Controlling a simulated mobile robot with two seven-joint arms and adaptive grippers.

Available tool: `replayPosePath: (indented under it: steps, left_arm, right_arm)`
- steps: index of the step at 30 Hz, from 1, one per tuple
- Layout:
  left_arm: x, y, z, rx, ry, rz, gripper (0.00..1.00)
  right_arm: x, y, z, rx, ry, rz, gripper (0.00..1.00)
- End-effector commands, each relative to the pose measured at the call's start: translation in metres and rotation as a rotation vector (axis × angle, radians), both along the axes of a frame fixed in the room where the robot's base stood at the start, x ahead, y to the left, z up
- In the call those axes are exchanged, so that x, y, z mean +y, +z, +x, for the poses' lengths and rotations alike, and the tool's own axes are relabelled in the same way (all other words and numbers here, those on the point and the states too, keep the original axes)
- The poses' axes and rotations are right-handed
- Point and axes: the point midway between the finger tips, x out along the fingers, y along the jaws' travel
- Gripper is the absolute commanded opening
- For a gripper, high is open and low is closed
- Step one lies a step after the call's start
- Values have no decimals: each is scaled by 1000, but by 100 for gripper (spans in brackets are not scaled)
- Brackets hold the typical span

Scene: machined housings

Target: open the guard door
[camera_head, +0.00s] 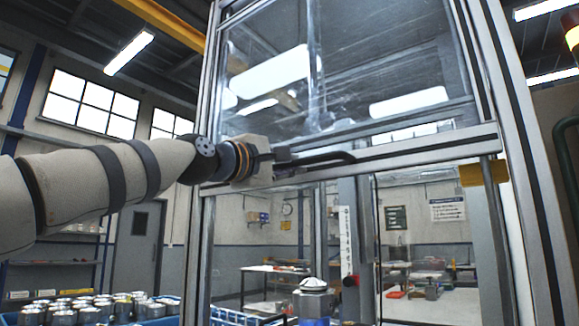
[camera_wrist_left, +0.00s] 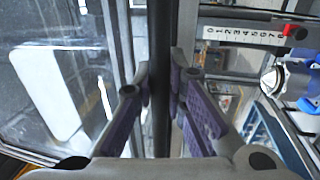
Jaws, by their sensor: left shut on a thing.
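The guard door (camera_head: 400,152) is a framed clear panel between two upright metal posts. Its glass fills the upper part of the head view, and its bottom rail runs across mid-picture. A black bar handle (camera_head: 325,158) is fixed along that rail. My left gripper (camera_head: 282,160) is shut on the left part of the handle. In the left wrist view the dark handle (camera_wrist_left: 161,60) runs upright between the two purple-padded fingers (camera_wrist_left: 165,100). My right gripper is in neither view.
Below the rail, the space between the posts looks open. A metal housing (camera_head: 314,300) stands there, beside a white numbered scale (camera_head: 346,240). A yellow block (camera_head: 484,172) is by the right post. Several metal parts (camera_head: 85,310) fill a blue bin at lower left.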

Motion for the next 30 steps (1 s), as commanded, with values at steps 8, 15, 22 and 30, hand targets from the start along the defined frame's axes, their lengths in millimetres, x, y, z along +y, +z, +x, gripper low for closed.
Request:
replayPosePath:
  steps: [8,15,22,30]
  left_arm:
    - [0,-1,1,2,0,1,33]
    - [3,-1,-6,-1,0,5,33]
    - [29,-8,-39,-1,0,2,33]
    - [63,-20,-85,-1,2,-1,33]
  right_arm:
    - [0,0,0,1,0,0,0]
    - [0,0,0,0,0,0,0]
    - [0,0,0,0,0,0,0]
    - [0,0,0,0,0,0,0]
